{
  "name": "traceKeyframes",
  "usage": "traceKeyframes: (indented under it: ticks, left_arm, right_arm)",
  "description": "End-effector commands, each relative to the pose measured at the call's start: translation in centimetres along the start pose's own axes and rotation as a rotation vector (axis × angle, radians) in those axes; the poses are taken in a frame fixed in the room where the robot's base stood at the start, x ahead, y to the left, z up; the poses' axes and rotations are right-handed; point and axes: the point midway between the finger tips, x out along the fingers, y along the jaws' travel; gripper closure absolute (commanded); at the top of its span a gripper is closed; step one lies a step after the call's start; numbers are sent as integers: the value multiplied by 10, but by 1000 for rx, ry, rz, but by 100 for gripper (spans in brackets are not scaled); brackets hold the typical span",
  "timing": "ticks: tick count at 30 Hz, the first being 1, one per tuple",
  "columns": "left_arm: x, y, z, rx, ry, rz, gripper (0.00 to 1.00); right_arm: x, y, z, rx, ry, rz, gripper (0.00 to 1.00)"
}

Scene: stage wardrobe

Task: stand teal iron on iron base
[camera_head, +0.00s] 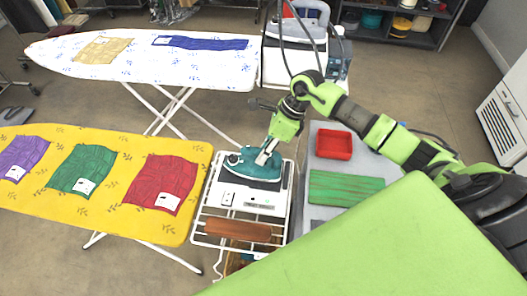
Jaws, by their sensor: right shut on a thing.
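The teal iron (250,165) is over the far part of the iron base, its nose toward the left, roughly level. My right gripper (264,157) comes down from above and is shut on it. The iron base (251,198) is a white and grey unit with small panels on its near part, on a white wire rack beside the yellow ironing board. I cannot tell whether the iron touches the base. My left gripper is not in view.
The yellow ironing board (112,208) with purple, green and red cloths is at the left. A white board (120,68) stands behind it. A brown block (236,230) lies on the rack.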

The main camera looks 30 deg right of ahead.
Motion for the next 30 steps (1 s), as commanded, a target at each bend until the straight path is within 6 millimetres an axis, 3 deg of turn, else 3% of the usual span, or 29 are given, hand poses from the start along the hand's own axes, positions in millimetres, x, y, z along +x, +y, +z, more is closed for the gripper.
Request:
traceKeyframes:
  ticks: [3, 16, 17, 18, 30]
  left_arm:
    - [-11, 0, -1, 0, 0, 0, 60]
    - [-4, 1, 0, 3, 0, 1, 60]
    - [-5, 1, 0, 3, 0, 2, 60]
    - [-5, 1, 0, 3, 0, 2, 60]
    - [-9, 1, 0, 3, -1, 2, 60]
  right_arm:
    - [6, -2, -1, 0, -5, -1, 100]
    - [14, -4, -5, -2, -6, -4, 100]
    - [14, -4, -5, -1, -3, -2, 76]
    - [13, -4, -5, -1, -3, -2, 67]
    - [10, -3, -4, -1, -3, -2, 67]
